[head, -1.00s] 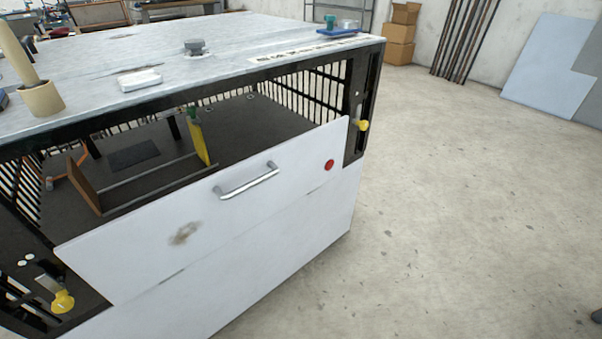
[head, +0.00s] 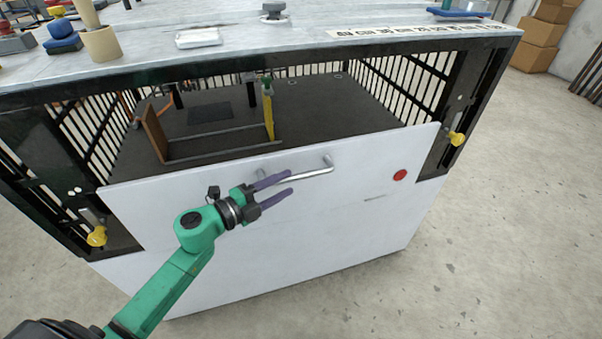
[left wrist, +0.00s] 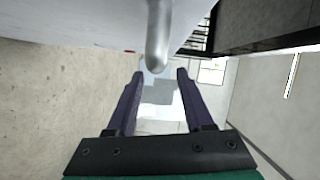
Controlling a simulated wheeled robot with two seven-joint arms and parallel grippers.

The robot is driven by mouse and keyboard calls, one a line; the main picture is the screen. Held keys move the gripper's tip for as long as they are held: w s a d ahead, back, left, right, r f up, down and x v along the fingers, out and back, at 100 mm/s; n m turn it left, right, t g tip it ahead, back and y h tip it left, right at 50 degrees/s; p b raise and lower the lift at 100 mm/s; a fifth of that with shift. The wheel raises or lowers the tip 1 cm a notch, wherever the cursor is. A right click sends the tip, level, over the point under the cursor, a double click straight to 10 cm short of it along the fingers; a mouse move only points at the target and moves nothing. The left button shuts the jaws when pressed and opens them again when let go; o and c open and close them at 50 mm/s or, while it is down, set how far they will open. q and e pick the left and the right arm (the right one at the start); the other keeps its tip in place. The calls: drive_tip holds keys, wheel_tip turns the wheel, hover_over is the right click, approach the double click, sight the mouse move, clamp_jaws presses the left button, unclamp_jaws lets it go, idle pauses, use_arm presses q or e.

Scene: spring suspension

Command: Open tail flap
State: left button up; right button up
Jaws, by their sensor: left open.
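The white tail flap (head: 350,205) stands upright across the front of the black-framed bench, with an opening above it. Its metal bar handle (head: 318,171) is near the upper edge; the left part is partly hidden by my gripper. My left gripper (head: 290,183) is open, its purple fingers pointing right, at the handle's left part in the head view. In the left wrist view the handle (left wrist: 158,38) lies just beyond and between the open fingertips (left wrist: 160,72); contact cannot be told. A yellow knob sits at the right (head: 457,139) and at the left (head: 97,236). My right gripper is out of view.
A red disc (head: 400,175) is on the flap. A brown board (head: 154,133) and a yellow piece (head: 269,113) stand inside the opening. The bench top (head: 300,32) holds several small items. Bare floor (head: 480,250) lies to the right; boxes (head: 541,40) stand behind.

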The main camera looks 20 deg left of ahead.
sight(301, 176)
use_arm(q)
drive_tip(key=x, duration=0.6)
drive_tip(key=shift+a, duration=0.1)
clamp_jaws()
idle(1.1)
